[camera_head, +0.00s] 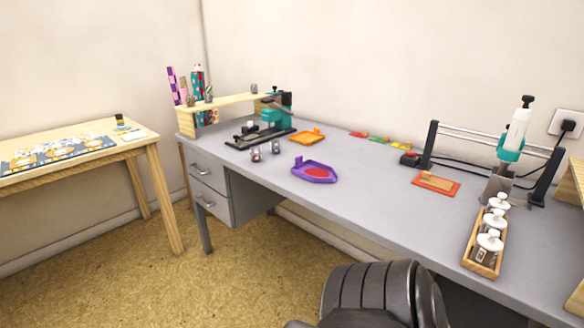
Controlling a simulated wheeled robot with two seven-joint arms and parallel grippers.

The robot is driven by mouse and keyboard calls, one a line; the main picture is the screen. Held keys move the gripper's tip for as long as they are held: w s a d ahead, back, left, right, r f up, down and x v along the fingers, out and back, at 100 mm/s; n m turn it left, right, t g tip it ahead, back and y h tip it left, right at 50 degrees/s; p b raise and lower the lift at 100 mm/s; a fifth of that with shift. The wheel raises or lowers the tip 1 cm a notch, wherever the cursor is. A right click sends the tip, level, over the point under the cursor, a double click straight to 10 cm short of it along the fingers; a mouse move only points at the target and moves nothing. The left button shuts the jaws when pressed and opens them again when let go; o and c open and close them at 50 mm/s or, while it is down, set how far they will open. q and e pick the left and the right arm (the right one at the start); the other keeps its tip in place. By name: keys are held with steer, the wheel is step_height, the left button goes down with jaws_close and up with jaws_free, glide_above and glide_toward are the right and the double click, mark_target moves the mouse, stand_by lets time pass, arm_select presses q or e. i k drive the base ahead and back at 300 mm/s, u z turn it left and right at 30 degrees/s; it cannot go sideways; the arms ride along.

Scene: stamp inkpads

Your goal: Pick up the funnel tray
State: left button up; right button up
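A purple tray (314,170) with raised walls and a tapering end lies on the grey desk, left of its middle and near the front edge; it looks like the funnel tray. A red patch (318,173) shows inside it. An orange tray (307,136) with a small raised tab lies farther back on the desk. Neither of my grippers is in view, and nothing is touching the purple tray.
The grey desk (368,175) is clear right of the purple tray. Small bottles (256,153) stand left of it, before a teal-and-black press (276,115). A wooden rack of white-topped bottles (481,253) stands front right.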

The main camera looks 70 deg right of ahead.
mark_target(315, 173)
steer(key=z, duration=0.45)
steer(key=i, duration=0.75)
steer(key=z, duration=0.9)
steer(key=i, duration=0.35)
steer(key=z, duration=0.4)
